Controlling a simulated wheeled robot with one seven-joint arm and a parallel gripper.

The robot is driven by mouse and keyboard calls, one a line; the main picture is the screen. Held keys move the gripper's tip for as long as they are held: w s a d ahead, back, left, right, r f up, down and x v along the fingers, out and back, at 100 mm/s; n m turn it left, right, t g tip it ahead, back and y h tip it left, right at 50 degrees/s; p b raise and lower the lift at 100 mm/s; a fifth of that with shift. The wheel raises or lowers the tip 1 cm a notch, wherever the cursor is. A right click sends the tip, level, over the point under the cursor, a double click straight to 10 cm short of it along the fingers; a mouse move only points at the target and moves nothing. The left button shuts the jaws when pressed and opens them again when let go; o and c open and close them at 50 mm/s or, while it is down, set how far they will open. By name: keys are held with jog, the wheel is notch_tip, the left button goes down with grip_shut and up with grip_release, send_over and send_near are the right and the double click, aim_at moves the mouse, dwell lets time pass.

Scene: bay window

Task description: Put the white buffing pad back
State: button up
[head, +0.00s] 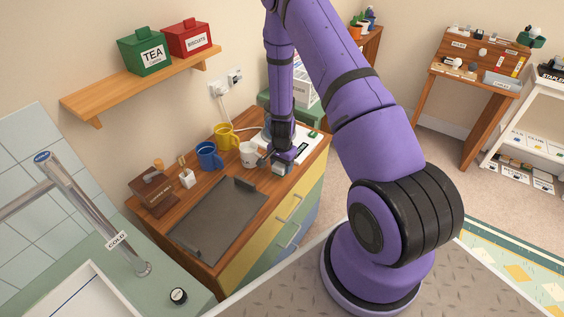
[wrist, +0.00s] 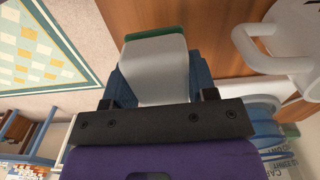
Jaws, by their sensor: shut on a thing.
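The white buffing pad (wrist: 158,75) is a pale block with a green far edge in the wrist view. My gripper (wrist: 156,92) is shut on it, with a dark blue finger at each side. In the head view my gripper (head: 283,163) points down over the right part of the wooden counter, just right of the white mug (head: 249,154). The pad is small and largely hidden by the gripper there. I cannot tell whether it touches the counter.
Blue (head: 208,156) and yellow (head: 226,136) mugs stand left of the white mug. A white flat device (head: 303,148) lies behind the gripper. A dark grey tray (head: 218,218) covers the counter's front. A brown block stand (head: 153,192) and a small white holder (head: 187,178) stand left.

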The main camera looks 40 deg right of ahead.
jog(key=shift+f, duration=1.45)
jog(key=shift+f, duration=0.2)
jog(key=o, duration=1.5)
notch_tip(320, 180, up, 11)
jog(key=shift+f, duration=0.15)
